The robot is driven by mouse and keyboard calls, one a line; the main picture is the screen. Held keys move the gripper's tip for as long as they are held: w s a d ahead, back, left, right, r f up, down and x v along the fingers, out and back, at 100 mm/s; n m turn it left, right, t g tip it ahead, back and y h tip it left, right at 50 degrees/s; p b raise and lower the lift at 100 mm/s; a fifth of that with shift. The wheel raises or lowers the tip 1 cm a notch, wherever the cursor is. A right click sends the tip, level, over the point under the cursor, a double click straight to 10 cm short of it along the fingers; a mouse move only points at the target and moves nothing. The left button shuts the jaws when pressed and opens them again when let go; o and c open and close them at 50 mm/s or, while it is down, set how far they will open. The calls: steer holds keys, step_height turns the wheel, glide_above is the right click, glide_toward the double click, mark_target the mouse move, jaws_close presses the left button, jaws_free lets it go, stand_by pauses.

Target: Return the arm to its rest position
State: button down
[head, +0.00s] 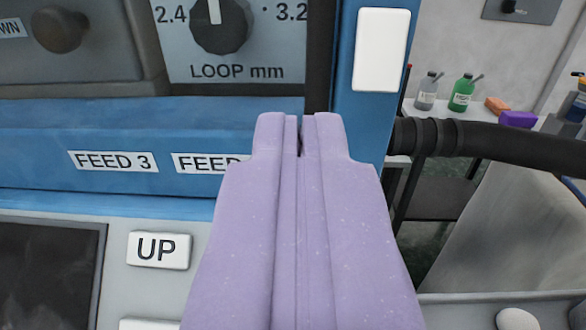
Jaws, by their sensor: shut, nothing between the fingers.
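My gripper (302,125) is purple and points forward, up the middle of the head view. Its two fingers lie side by side with only a thin dark gap near the tips, and nothing is held. It is in front of a blue machine panel (60,140) and covers part of a second FEED label (205,162). Whether the fingertips touch the panel cannot be told.
A LOOP mm dial (220,22) is above the gripper, and a white plate (381,50) is to its upper right. An UP button (158,250) is at lower left. A black hose (490,140) crosses at right. Bottles, including a green one (461,93), stand on a shelf behind.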

steer(key=s+p, duration=0.2)
steer(key=s, duration=0.6)
steer(key=w+a+r+g+h, duration=0.1)
steer(key=w+a+r+h, duration=0.15)
steer(key=r, duration=0.85)
steer(key=w+a+r+g+h, duration=0.15)
steer(key=a+r, duration=0.25)
steer(key=r, duration=0.8)
steer(key=s+a+r+y, duration=0.1)
steer(key=s+a+r, duration=0.4)
steer(key=s+r, duration=0.2)
steer(key=s+a+r+y, duration=0.1)
steer(key=s+a+r, duration=0.4)
steer(key=s+r, duration=0.3)
step_height(320, 180, up, 4)
steer(key=shift+s+a+m+y, duration=0.25)
steer(key=shift+a+m+y, duration=0.1)
steer(key=shift+m+y, duration=0.05)
